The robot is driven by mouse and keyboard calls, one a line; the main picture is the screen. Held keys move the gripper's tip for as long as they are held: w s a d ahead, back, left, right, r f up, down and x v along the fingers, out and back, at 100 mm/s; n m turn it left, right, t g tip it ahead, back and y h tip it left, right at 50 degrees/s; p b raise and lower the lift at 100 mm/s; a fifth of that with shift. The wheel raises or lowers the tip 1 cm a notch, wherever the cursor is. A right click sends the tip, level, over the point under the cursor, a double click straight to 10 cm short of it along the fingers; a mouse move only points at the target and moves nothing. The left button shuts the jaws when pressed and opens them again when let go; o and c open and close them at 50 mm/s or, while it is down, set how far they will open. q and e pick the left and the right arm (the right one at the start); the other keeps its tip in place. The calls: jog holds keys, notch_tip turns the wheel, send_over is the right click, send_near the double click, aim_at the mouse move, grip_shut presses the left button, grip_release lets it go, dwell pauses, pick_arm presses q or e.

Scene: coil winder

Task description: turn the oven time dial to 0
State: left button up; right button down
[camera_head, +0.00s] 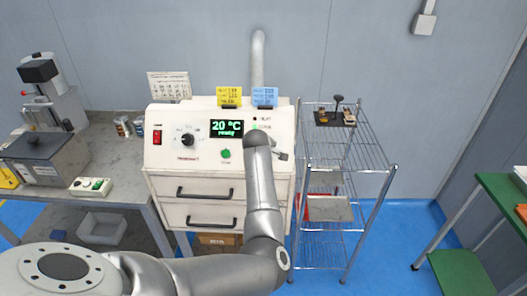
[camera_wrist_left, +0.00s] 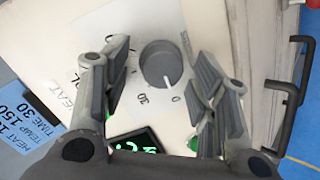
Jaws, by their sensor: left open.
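The oven (camera_head: 170,165) is a white box with a front panel and a lit display reading 20 °C ready. The time dial (camera_wrist_left: 158,60) is a round grey knob in the left wrist view. Its white pointer line aims at or very near the 0 mark, with the 30 mark beside it. In the head view my arm hides this dial. My left gripper (camera_head: 280,148) is at the right part of the panel. Its fingers (camera_wrist_left: 162,72) are open, one on each side of the dial, with visible gaps. My right gripper is not in view.
Another black dial (camera_head: 187,140), a red switch (camera_head: 157,138) and a green button (camera_head: 225,154) are on the panel. Drawer handles (camera_head: 207,192) stick out below. A wire rack (camera_head: 345,160) stands close on the right. A blue note (camera_head: 265,97) tops the oven.

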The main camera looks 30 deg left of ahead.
pick_arm(q)
notch_tip(320, 180, up, 10)
dwell(0.6)
dwell(0.4)
